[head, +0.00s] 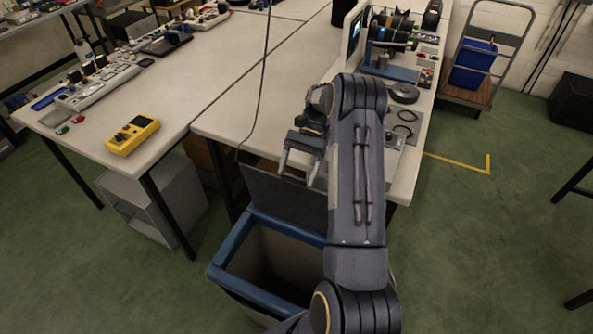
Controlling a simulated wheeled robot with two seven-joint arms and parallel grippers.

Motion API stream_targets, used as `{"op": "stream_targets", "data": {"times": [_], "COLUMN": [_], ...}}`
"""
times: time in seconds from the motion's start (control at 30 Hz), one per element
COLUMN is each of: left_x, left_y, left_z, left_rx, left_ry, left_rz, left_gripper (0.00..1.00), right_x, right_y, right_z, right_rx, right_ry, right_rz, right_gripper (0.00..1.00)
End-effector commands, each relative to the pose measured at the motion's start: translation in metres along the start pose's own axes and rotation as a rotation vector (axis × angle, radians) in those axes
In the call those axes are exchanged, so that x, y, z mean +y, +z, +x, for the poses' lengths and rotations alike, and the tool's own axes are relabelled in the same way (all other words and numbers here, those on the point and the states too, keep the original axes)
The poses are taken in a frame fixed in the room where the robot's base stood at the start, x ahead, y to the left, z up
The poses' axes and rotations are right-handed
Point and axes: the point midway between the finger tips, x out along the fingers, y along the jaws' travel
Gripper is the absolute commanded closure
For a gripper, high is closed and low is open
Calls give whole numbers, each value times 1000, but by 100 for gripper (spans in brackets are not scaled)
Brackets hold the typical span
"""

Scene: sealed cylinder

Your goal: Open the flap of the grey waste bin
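The waste bin (231,246) stands on the floor at bottom centre, with a blue rim and a dark, open mouth. Its grey flap (280,200) stands raised at the back of the rim, near the table edge. My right gripper (298,166) is above the upper edge of the flap, its two fingers pointing down and spread apart with nothing visible between them. Whether a fingertip touches the flap I cannot tell. My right arm hides the right side of the bin and part of the flap. My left gripper is not in view.
Pale worktables (225,90) lie behind the bin, with a yellow meter (132,134) at left and equipment at the back right. A grey cabinet (150,205) stands under the left table. A trolley with a blue crate (473,66) is at upper right.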

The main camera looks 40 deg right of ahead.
Motion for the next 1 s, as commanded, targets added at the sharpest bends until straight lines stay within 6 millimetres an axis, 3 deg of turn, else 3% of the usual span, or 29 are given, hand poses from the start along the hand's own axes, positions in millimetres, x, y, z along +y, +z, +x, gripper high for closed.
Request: {"op": "stream_targets", "data": {"times": [0.03,0.17,0.47,1.0], "left_x": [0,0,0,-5], "left_y": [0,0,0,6], "left_z": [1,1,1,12], "left_rx": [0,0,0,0], "left_ry": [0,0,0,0], "left_rz": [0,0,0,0], "left_gripper": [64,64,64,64], "right_x": [3,2,0,1], "right_y": [-5,-3,-2,-2], "right_z": [3,2,-1,-72], "right_rx": [6,4,2,5], "right_ry": [4,2,0,0], "right_rz": [9,6,3,4], "right_gripper": [21,5,5,5]}}
